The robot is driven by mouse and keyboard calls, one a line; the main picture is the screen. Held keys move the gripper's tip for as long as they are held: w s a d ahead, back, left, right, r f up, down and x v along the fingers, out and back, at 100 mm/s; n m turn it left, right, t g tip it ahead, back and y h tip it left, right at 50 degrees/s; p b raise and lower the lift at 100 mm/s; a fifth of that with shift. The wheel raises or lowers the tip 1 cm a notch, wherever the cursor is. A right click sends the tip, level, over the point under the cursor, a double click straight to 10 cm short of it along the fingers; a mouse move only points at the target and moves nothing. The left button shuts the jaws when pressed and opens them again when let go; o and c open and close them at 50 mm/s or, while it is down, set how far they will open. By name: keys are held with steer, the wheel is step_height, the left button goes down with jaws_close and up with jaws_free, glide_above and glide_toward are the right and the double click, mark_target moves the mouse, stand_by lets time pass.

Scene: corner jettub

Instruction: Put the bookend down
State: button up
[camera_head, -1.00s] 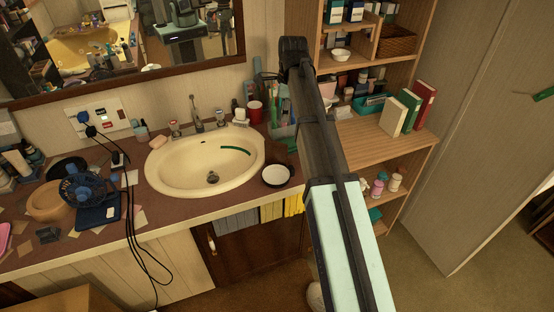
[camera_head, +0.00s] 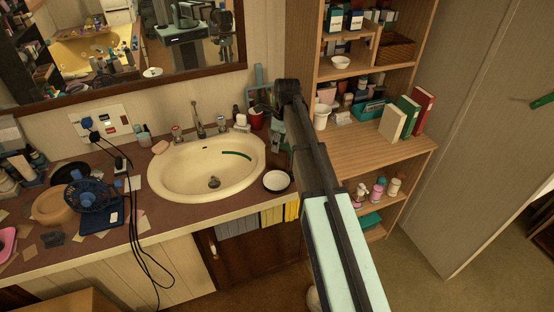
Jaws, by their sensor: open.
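I cannot pick out the bookend with certainty. A grey-teal upright piece (camera_head: 258,78) shows at the back of the counter, just left of the end of my arm. I cannot tell whether it is the bookend. My gripper (camera_head: 276,130) is low over the right end of the counter (camera_head: 160,222), right of the sink (camera_head: 207,165). It is open, but its fingers are mostly hidden by my wrist and arm, and green shapes show beside it. I cannot tell whether anything touches it.
A red cup (camera_head: 256,119) stands close left of my gripper, and a white bowl (camera_head: 277,181) is in front. A wooden shelf unit (camera_head: 365,150) with several books (camera_head: 408,116) stands right. A blue fan (camera_head: 91,192) and cords crowd the counter's left. A mirror (camera_head: 140,80) hangs behind.

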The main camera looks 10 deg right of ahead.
mark_target(276, 168)
steer(key=shift+a+f, duration=0.1)
steer(key=shift+f, duration=0.75)
steer(key=shift+s+a+f+p, duration=0.1)
steer(key=shift+a+f+p, duration=0.1)
steer(key=shift+f+p, duration=0.6)
steer(key=shift+a+f+p, duration=0.2)
steer(key=shift+f+p, duration=0.05)
steer(key=shift+f, duration=1.55)
steer(key=shift+f, duration=0.2)
jaws_close()
